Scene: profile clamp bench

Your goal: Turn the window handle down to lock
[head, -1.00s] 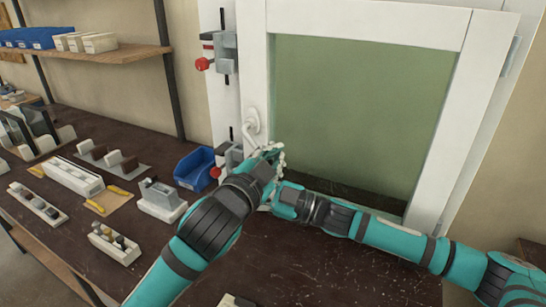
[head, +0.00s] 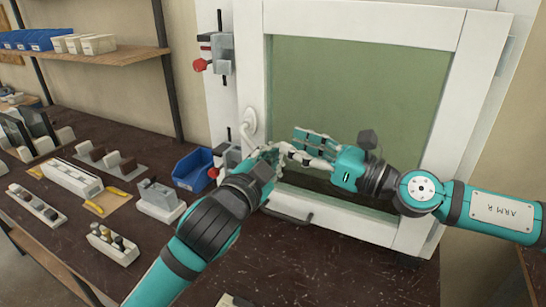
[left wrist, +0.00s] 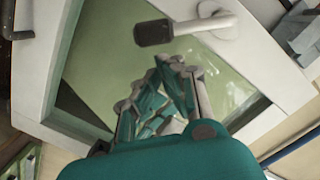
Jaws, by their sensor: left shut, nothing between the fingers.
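The white window (head: 363,28) with a green pane stands at the back of the bench. Its handle (head: 249,120) is on the left side of the frame, its lower end close to my left gripper in the head view. In the left wrist view the handle (left wrist: 214,25) has a white base and a dark grip (left wrist: 153,33). My left gripper (head: 272,154) is shut and empty. Its fingertips (left wrist: 170,62) lie below the dark grip with a visible gap in that view. My right gripper (head: 290,142) has its fingers apart, in front of the pane beside my left fingers.
Two clamps with red knobs, upper (head: 214,52) and lower (head: 221,163), are on the post left of the window. A blue bin (head: 194,168) and a grey block fixture (head: 160,200) stand left on the bench.

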